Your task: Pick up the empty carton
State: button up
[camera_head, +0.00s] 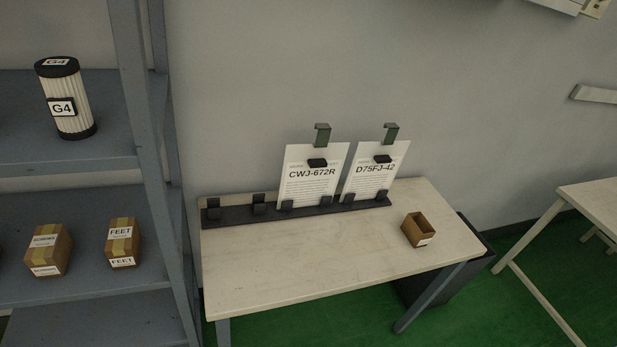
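A small brown open-topped carton (418,231) stands on the right part of a pale wooden table (290,264). Its top is open and no contents show inside, though its floor is hard to make out. A small white label is on its front face. My gripper is not in view.
A black rack on the table's back edge holds two clipboards, CWJ-672R (311,186) and D75FJ-42 (374,181). A dark bin (474,248) stands beside the table. The table's front left is clear.

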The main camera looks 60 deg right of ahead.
aim_at(419, 231)
jog(key=z, duration=1.75)
jog(key=k, duration=0.55)
jog(key=z, duration=0.3)
jog(key=i, duration=0.5)
jog(key=u, duration=0.05)
jog(key=k, duration=0.6)
jog(key=z, duration=0.45)
jog(key=i, duration=0.7)
jog(key=z, duration=0.4)
